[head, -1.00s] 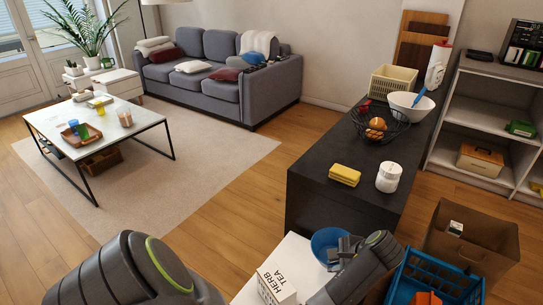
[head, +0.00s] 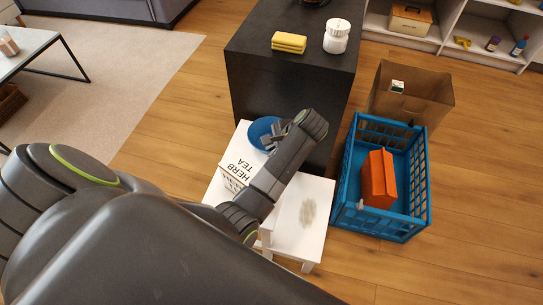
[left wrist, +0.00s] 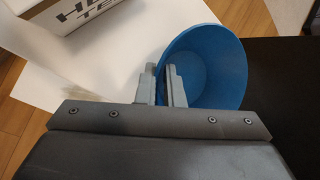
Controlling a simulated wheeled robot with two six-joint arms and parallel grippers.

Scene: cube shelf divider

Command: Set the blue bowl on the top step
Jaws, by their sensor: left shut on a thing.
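The blue bowl (head: 259,129) is over the far end of the white step stool (head: 316,200), beside the black cabinet. My left gripper (head: 271,141) is at the bowl's near right rim. In the left wrist view, the two fingers (left wrist: 165,85) of my left gripper are shut on the rim of the blue bowl (left wrist: 218,62), which opens toward the camera. Whether the bowl's base touches the step is hidden. A white herb tea box (head: 238,167) stands on the stool, partly behind my arm. My right gripper is not in view.
The black cabinet (head: 290,75) stands just behind the stool, with a yellow sponge (head: 289,42) and a white jar (head: 337,36) on top.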

